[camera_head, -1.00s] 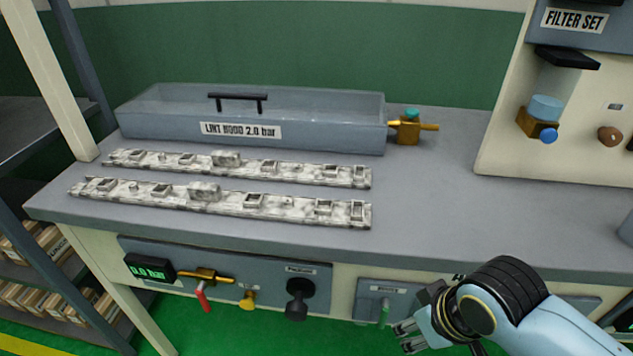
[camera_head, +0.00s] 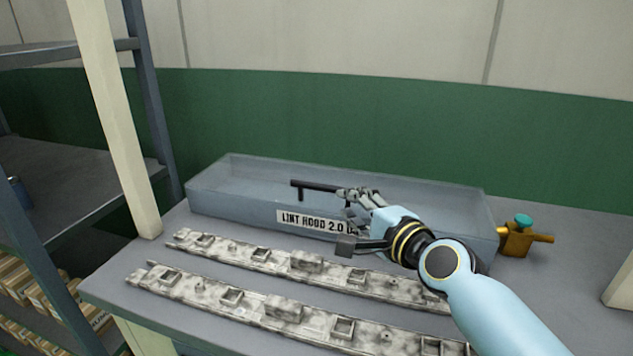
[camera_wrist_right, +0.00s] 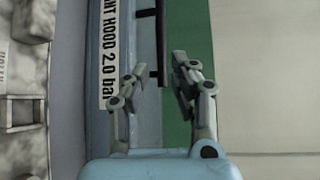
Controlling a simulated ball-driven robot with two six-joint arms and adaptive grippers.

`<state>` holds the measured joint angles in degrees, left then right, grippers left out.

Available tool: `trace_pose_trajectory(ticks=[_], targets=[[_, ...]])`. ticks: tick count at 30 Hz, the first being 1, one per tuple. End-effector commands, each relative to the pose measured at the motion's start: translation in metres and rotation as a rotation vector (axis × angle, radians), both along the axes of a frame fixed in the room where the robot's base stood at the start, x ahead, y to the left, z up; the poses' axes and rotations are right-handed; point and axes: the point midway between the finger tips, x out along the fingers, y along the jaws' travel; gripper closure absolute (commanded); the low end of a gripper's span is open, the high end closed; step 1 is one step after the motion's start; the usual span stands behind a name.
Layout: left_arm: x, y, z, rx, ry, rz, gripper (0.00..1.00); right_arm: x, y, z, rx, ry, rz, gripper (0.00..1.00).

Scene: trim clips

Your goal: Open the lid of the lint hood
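The lint hood (camera_head: 235,207) is a long grey box with a see-through look at the back of the bench; it looks closed. Its black bar handle (camera_head: 312,186) stands on the front side above a "LINT HOOD 2.0 bar" label. My right gripper (camera_head: 352,196) is at the right end of the handle and hides part of it and of the label. In the right wrist view, my right gripper (camera_wrist_right: 160,68) is open, with the end of the handle (camera_wrist_right: 161,45) between its fingertips and a gap showing on either side. My left gripper is not in view.
Two mottled grey-white trim strips (camera_head: 265,258) lie on the bench in front of the hood, under my right arm. A brass valve (camera_head: 516,240) with a teal knob is at the hood's right end. A pale post (camera_head: 112,120) and shelving stand at the left.

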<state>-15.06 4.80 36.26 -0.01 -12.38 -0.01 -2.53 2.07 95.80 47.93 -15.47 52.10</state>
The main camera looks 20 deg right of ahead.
Motion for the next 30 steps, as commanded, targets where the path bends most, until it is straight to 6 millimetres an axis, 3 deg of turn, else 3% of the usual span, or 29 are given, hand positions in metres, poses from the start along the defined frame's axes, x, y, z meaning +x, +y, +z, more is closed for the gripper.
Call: trace_pose_trajectory(ticks=[6, 9, 12, 20, 27, 30], targets=[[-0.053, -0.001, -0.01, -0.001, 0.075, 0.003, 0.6, 0.04, 0.009, -0.006, -0.003, -0.001, 0.002, 0.75], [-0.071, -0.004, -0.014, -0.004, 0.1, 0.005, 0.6, 0.059, 0.013, -0.009, -0.004, 0.0, 0.003, 0.75], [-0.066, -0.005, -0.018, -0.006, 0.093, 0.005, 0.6, 0.075, 0.016, -0.012, -0.005, 0.001, 0.003, 0.75], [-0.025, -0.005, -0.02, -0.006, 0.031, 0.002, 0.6, 0.095, 0.02, -0.015, -0.006, 0.002, 0.003, 0.75], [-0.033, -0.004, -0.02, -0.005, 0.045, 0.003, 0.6, 0.096, 0.021, -0.014, -0.007, 0.001, 0.003, 0.75], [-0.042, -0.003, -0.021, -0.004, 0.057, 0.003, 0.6, 0.096, 0.02, -0.014, -0.007, 0.001, 0.003, 0.87]])
